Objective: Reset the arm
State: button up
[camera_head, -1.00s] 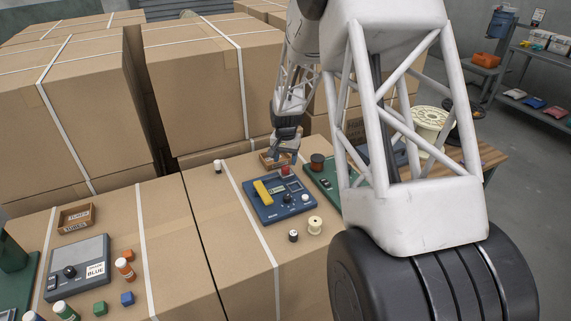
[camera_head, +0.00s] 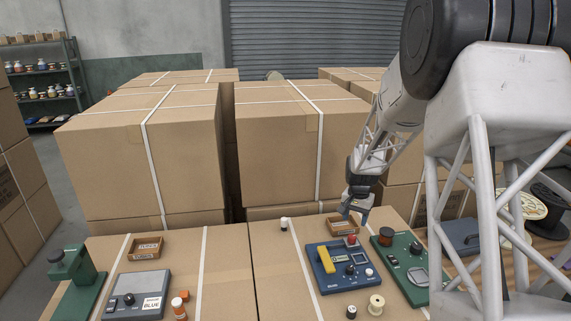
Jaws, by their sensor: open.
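My gripper (camera_head: 357,207) hangs open at the end of my arm, near the back edge of the front boxes. It overlaps the small wooden tray (camera_head: 332,231) in the picture; its height above it is hard to judge, and its fingertips are small. A blue device (camera_head: 343,268) with a yellow bar (camera_head: 326,260) and a red part (camera_head: 351,240) stands just in front of it. A copper-brown spool (camera_head: 386,237) sits on a green device (camera_head: 405,270) to the right. A cream spool (camera_head: 376,304) and a small dark-and-white piece (camera_head: 351,312) stand in front.
Tall strapped cartons (camera_head: 180,150) rise behind the work surface. At left are a second wooden tray (camera_head: 145,249), a grey device (camera_head: 137,295) and a green stand (camera_head: 76,278). A large cream spool (camera_head: 527,203) is at far right. The carton top (camera_head: 232,275) between the device groups is mostly clear.

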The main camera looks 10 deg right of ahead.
jog(key=shift+s+a+r, duration=0.25)
jog(key=shift+a+r, duration=0.05)
jog(key=shift+r, duration=0.15)
jog(key=s+a+r+n+t, duration=0.1)
jog(key=s+a+r+n, duration=0.1)
jog(key=s+a+r, duration=0.55)
jog(key=s+a+r+n, duration=0.2)
jog(key=s+a+r, duration=0.3)
jog(key=s+r, duration=0.5)
jog(key=s+a+r+n, duration=0.1)
jog(key=s+a+n, duration=0.1)
jog(key=s, duration=1)
jog(key=s+a+r+n+t, duration=0.1)
jog(key=s+a, duration=0.4)
jog(key=s, duration=0.7)
jog(key=shift+n+t, duration=0.3)
jog(key=shift+n, duration=0.2)
jog(key=shift+w, duration=0.1)
